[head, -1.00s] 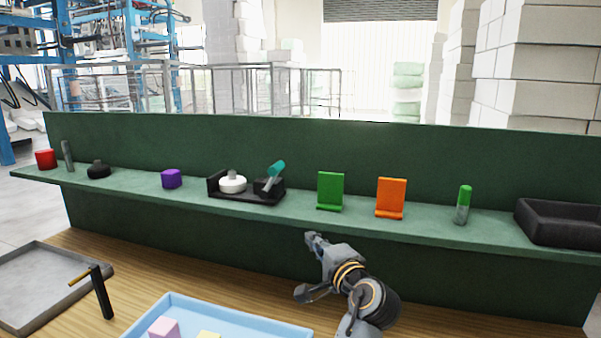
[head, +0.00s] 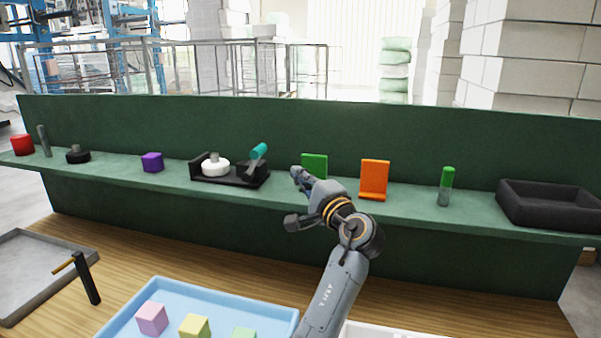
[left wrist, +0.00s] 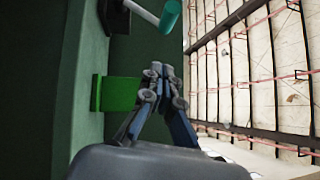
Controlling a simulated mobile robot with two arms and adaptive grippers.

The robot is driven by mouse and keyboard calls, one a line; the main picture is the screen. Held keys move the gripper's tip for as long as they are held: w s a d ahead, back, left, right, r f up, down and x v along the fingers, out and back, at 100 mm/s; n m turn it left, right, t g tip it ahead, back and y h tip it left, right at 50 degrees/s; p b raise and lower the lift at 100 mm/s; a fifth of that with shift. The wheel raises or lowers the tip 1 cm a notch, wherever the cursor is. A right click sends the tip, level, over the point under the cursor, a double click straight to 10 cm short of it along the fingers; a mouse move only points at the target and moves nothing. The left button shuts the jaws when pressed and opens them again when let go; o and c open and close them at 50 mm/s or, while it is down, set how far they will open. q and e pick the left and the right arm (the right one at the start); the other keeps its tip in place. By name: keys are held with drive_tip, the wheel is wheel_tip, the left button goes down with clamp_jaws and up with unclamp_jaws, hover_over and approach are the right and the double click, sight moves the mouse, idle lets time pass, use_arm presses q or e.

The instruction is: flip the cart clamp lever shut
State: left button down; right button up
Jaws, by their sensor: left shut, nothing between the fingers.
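The clamp is a black fixture (head: 236,180) on the green shelf, holding a white round part (head: 215,168). Its lever (head: 257,154) has a teal handle on a grey rod and stands raised, tilted up to the right. In the left wrist view the teal handle (left wrist: 170,16) and pale rod show at the top, beyond my fingertips. My left gripper (head: 298,175) is shut and empty, right of the lever, overlapping the lower part of the green stand in the head view. In the left wrist view its fingertips (left wrist: 160,72) are together, apart from the lever. My right gripper is not in view.
The green stand (head: 314,165) is close by my gripper. An orange stand (head: 374,178), a green-topped cylinder (head: 446,188) and a black bin (head: 550,210) stand to the right. A purple block (head: 152,162) is left of the clamp. A blue tray (head: 130,320) holds blocks below.

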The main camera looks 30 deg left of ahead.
use_arm(q)
drive_tip(key=p, duration=0.3)
approach(266, 150)
drive_tip(key=w, duration=0.3)
drive_tip(key=a, duration=0.1)
drive_tip(key=a+p, duration=0.1)
drive_tip(key=a, duration=0.2)
drive_tip(key=shift+s+r+p, duration=0.2)
drive_tip(key=shift+r+p, duration=0.1)
drive_tip(key=shift+r, duration=0.05)
drive_tip(key=shift+s+a+f, duration=0.1)
drive_tip(key=shift+s+a, duration=0.05)
drive_tip(key=shift+a, duration=0.25)
